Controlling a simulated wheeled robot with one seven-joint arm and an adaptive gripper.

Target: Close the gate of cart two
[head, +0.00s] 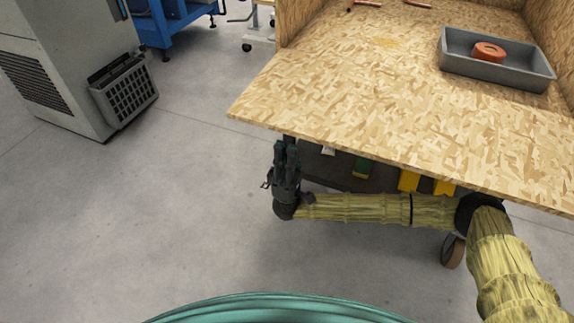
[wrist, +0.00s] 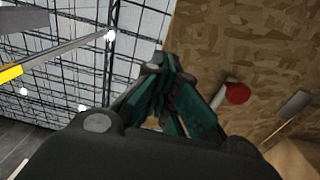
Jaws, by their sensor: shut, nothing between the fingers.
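The cart is a box of wood chipboard; its bare floor (head: 400,65) shows in the head view between raised side walls. At the front, a flat chipboard panel (head: 330,110) juts out past the walls, roughly level with the floor; it looks like the gate lying open, though no seam is clear. No number shows on the cart. My gripper (head: 289,143) is under the panel's front left edge, pointing up, its tips partly hidden. In the wrist view my gripper (wrist: 160,62) is shut and empty, beside a chipboard surface (wrist: 220,50). I cannot tell whether they touch.
A grey tray (head: 500,78) with a copper-coloured coil (head: 488,51) sits on the cart floor. Yellow parts (head: 422,183) and a caster (head: 453,251) are under the cart. A grey cabinet (head: 65,60) stands left; the concrete floor (head: 150,210) between is clear.

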